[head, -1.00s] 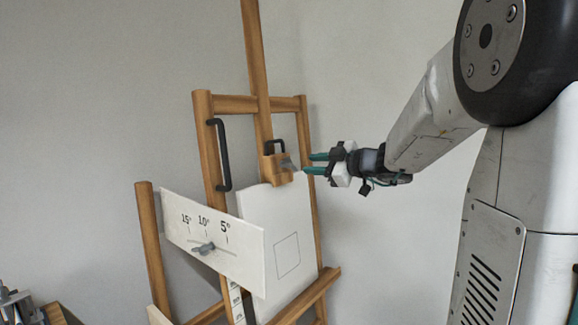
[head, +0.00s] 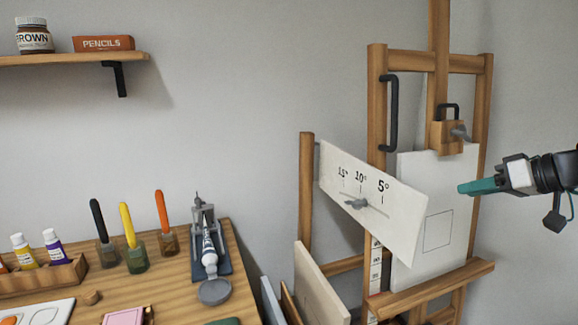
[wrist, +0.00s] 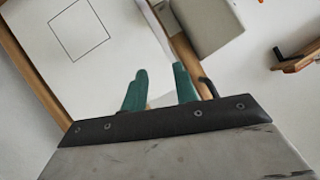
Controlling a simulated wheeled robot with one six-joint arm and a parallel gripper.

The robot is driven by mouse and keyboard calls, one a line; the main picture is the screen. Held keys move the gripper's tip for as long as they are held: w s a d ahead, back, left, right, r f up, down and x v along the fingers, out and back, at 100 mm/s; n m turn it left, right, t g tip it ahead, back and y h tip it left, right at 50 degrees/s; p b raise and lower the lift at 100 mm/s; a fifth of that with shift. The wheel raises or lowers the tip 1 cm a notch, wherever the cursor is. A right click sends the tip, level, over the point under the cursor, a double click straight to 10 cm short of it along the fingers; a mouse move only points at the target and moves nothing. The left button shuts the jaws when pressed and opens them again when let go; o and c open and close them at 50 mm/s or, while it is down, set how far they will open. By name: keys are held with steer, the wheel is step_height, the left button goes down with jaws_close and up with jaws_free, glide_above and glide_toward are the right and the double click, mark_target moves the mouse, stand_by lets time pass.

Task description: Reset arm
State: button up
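My gripper (head: 478,187) is at the right of the head view, in front of the easel's white canvas (head: 440,178). In the wrist view its two green fingers (wrist: 160,88) stand apart with nothing between them. The canvas, with a drawn square, fills the upper left of the wrist view (wrist: 105,85). The wooden easel (head: 377,60) holds the canvas under a wooden clamp block (head: 448,140) with a grey knob. No contact between my fingers and the canvas is visible.
An angle-scale board (head: 400,212) juts left from the easel. The left workbench (head: 180,285) carries paint tubes, several coloured-handled tools in jars and a metal stand device (head: 208,245). A wall shelf (head: 70,60) holds a jar and a pencil box. Boards lean beside the bench.

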steer(key=s+a+f+m+g+h, duration=0.1)
steer(key=s+a+f+g+h, duration=0.1)
steer(key=s, duration=0.6)
steer(key=s+a+f+m+g+h, duration=0.1)
steer(key=s+a+f+g+h, duration=0.2)
steer(key=s, duration=0.6)
steer(key=s+a+f+m+g+h, duration=0.1)
steer(key=s+a+f+g+h, duration=0.1)
steer(key=s+a, duration=0.4)
steer(key=s, duration=0.2)
steer(key=shift+s+a+f+g, duration=0.15)
steer(key=shift+s+a+g, duration=0.1)
steer(key=shift+s+g, duration=0.05)
